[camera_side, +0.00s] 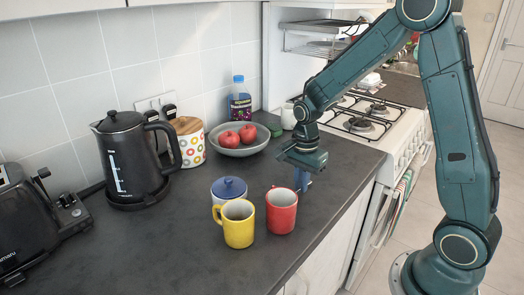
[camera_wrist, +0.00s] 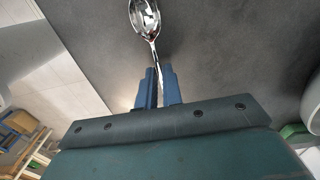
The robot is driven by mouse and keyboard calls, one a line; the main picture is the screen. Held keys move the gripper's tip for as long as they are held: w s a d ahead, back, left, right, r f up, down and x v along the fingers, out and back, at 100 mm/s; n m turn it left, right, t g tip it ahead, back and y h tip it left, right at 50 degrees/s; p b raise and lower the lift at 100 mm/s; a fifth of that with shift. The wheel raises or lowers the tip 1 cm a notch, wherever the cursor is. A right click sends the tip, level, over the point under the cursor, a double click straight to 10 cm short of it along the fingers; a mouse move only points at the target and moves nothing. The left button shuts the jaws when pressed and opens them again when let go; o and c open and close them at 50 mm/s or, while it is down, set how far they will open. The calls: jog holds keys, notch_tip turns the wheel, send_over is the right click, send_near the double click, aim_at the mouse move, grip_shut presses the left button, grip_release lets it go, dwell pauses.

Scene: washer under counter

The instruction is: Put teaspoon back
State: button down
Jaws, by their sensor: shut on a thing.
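The teaspoon (camera_wrist: 147,22) is a shiny metal spoon in the wrist view. Its handle runs down between the two blue fingers of my gripper (camera_wrist: 158,75), and its bowl points away from the gripper. My gripper is shut on the handle. In the side view my gripper (camera_side: 302,182) points down at the counter behind the red mug (camera_side: 281,212); I cannot make out the spoon there, nor whether it touches the counter. A yellow mug (camera_side: 238,226) stands left of the red one.
On the dark counter (camera_side: 170,250) stand a toaster (camera_side: 35,225), a black kettle (camera_side: 122,160), a ring-patterned canister (camera_side: 188,143), a fruit bowl (camera_side: 235,148) and a bottle (camera_side: 240,102). A gas stove (camera_side: 375,118) adjoins the counter's right end.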

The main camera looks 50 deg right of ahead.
jog(key=shift+f, duration=0.45)
jog(key=shift+f, duration=0.1)
jog(key=c, duration=1.6)
grip_release()
jog(key=shift+o, duration=0.2)
notch_tip(320, 180, up, 12)
jog(key=shift+r, duration=0.2)
